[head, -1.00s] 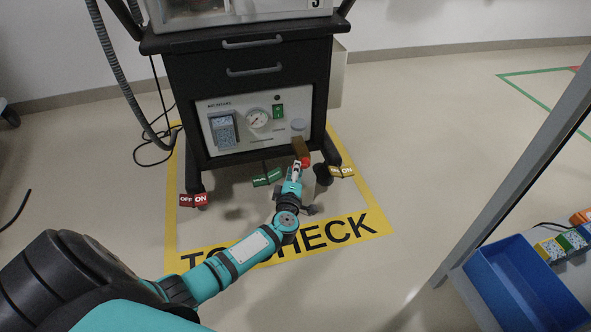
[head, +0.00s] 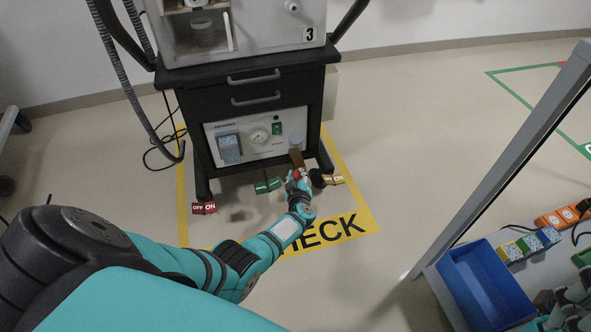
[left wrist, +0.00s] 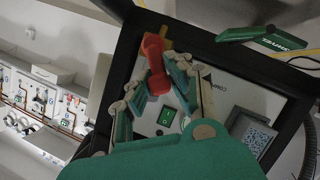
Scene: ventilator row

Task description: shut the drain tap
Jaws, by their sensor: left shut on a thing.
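The drain tap has a red handle (left wrist: 155,52) and a brass-coloured body (left wrist: 168,46), seen in the left wrist view. My left gripper (left wrist: 158,84) is shut on the red handle, with its fingers on either side of it. In the head view, my left gripper (head: 299,179) is low at the front right of the cart (head: 265,122). A little red shows there, below a brown piece (head: 296,158). The gripper hides most of the tap in the head view, and I cannot tell the handle's angle there.
The cart's panel has a gauge (head: 259,136) and a green switch (head: 276,128). Tags hang low near the tap: red (head: 204,208), green (head: 267,186) and yellow (head: 333,180). A grey post (head: 510,155) and blue bin (head: 485,288) stand at right. Floor between is clear.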

